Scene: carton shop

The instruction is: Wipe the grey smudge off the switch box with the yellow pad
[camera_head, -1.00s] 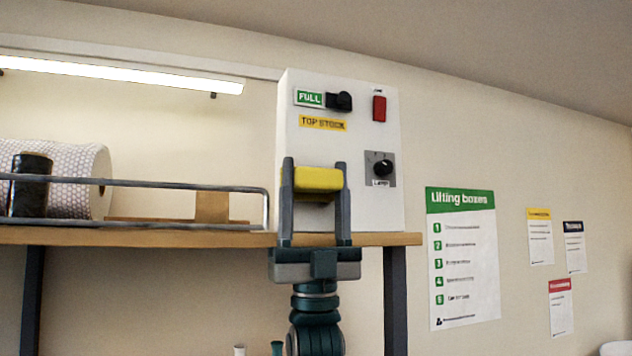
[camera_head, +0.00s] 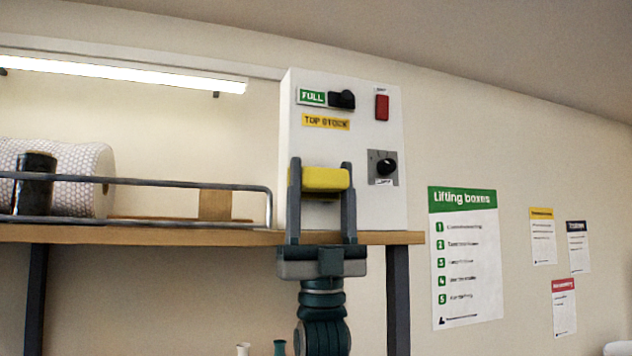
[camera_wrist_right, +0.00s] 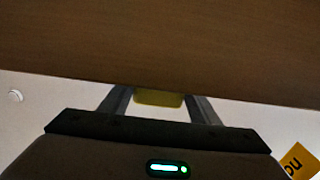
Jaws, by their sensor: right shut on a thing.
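The white switch box (camera_head: 365,210) stands on the shelf's right end, with a green FULL label, a black switch, a red switch and a black knob. My right gripper (camera_head: 321,178) is shut on the yellow pad (camera_head: 325,179), holding it in front of the lower left of the box's face. The pad also shows between the fingers in the right wrist view (camera_wrist_right: 158,97). I cannot tell whether the pad touches the face. No grey smudge is clearly visible; the pad and fingers hide part of the face. My left gripper is not in view.
The wooden shelf (camera_head: 150,236) has a metal rail (camera_head: 150,183) along its left part, with a patterned roll (camera_head: 75,160) and a dark roll (camera_head: 35,180) behind it. The shelf's underside (camera_wrist_right: 160,45) fills the top of the right wrist view. Posters hang on the right wall.

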